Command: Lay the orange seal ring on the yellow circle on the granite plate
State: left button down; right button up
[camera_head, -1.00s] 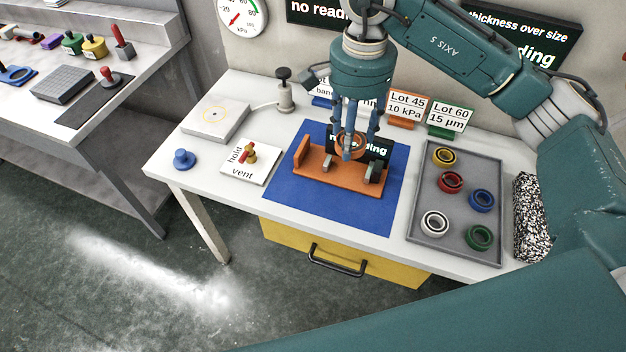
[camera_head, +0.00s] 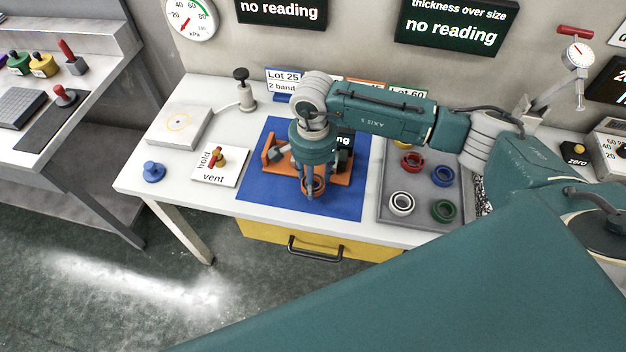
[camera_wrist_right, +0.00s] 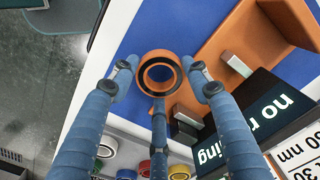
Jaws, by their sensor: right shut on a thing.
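The orange seal ring (camera_head: 319,181) is between the fingertips of my right gripper (camera_head: 313,184), which is shut on it. In the right wrist view the ring (camera_wrist_right: 159,55) sits among three blue fingers of the gripper (camera_wrist_right: 159,76), over the blue mat. The head view shows the ring at the front side of the orange stand; its exact height is hard to tell. The granite plate (camera_head: 196,134) lies at the table's back left, with a thin yellow circle (camera_head: 178,112) on top, bare inside except for a small centre mark. My left gripper is out of view.
The orange stand (camera_head: 336,178) with a dark display is on the blue mat (camera_head: 260,187). A grey tray (camera_head: 424,225) of coloured rings stands right. A hold/vent card (camera_head: 233,176), blue knob (camera_head: 153,172) and black-topped post (camera_head: 246,98) are near the plate.

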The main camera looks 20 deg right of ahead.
jog(key=shift+f, duration=1.2)
jog(key=o, duration=1.2)
jog(key=shift+c, duration=0.2)
jog(key=shift+r, duration=0.1)
